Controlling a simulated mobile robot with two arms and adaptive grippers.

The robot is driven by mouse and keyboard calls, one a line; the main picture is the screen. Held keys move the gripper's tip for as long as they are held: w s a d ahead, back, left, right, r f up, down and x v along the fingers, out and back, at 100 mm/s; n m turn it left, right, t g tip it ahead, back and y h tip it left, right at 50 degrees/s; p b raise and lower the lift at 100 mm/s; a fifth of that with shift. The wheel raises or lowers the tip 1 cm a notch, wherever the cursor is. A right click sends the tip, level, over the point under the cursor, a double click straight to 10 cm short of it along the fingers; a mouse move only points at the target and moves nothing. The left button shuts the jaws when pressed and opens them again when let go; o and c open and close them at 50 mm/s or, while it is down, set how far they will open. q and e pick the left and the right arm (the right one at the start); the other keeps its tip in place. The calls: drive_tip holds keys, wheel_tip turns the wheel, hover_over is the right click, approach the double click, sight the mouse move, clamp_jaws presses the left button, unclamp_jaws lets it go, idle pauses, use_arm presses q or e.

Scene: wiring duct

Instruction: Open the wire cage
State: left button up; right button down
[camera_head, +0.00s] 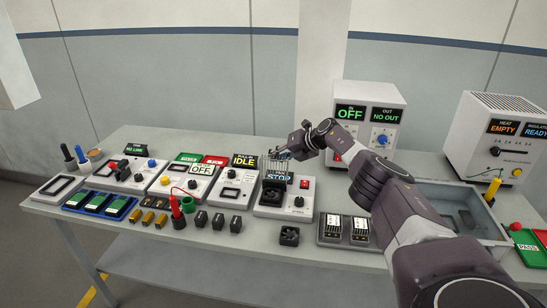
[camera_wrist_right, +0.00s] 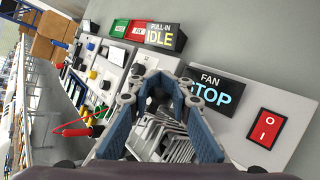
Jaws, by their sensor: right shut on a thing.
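The wire cage (camera_head: 275,166) is a pale metal grille standing over the black fan recess of the fan station (camera_head: 270,211) at the middle of the table. My right gripper (camera_head: 291,149) reaches it from the right and is at its upper part. In the right wrist view the cage's bars (camera_wrist_right: 168,140) lie between and below the blue-padded fingers (camera_wrist_right: 172,88), which are closed on it. The exact contact point is hidden. The cage looks raised and tilted, with the dark recess (camera_head: 273,192) showing below it. My left gripper is not in view.
The FAN STOP display (camera_wrist_right: 212,92) and red rocker switch (camera_wrist_right: 267,128) sit close beside the fingers. A loose black fan (camera_head: 289,236) lies in front of the station. A white power supply box (camera_head: 367,118) stands behind my right arm. Other stations fill the left side.

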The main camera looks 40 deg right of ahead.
drive_tip(key=shift+s+d+f, duration=0.45)
idle(0.3)
drive_tip(key=c, duration=2.2)
unclamp_jaws()
drive_tip(key=o, duration=0.3)
drive_tip(key=shift+s+d, duration=0.1)
drive_tip(key=shift+d, duration=0.15)
drive_tip(key=shift+w+a+r, duration=0.2)
drive_tip(key=shift+a+r, duration=0.05)
drive_tip(key=shift+r, duration=0.1)
drive_tip(key=shift+v, duration=6)
